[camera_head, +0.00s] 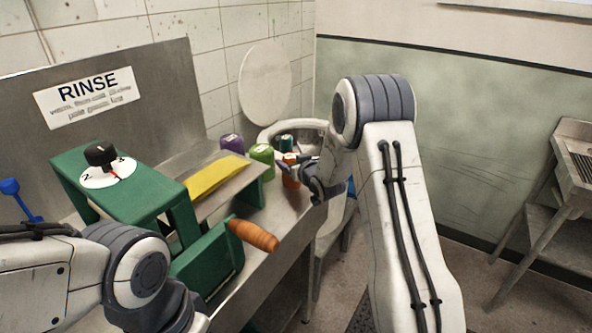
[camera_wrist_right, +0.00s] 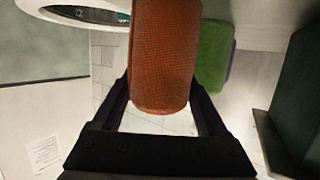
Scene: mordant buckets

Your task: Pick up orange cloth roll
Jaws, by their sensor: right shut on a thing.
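The orange cloth roll (camera_head: 291,178) is upright by the right end of the metal counter, partly covered by my right gripper (camera_head: 298,164). In the right wrist view the orange roll (camera_wrist_right: 165,55) fills the space between the two dark fingers, and its woven surface shows. My right gripper is shut on it. Whether the roll still touches the counter is hidden. My left arm shows at the lower left of the head view, but its gripper is out of frame.
A green roll (camera_head: 262,158), a purple roll (camera_head: 232,143) and a teal roll (camera_head: 286,142) stand close by. A white round basin (camera_head: 313,124) is behind. A green machine (camera_head: 150,195) with an orange-brown handle (camera_head: 254,235) and yellow cloth (camera_head: 217,177) stands left.

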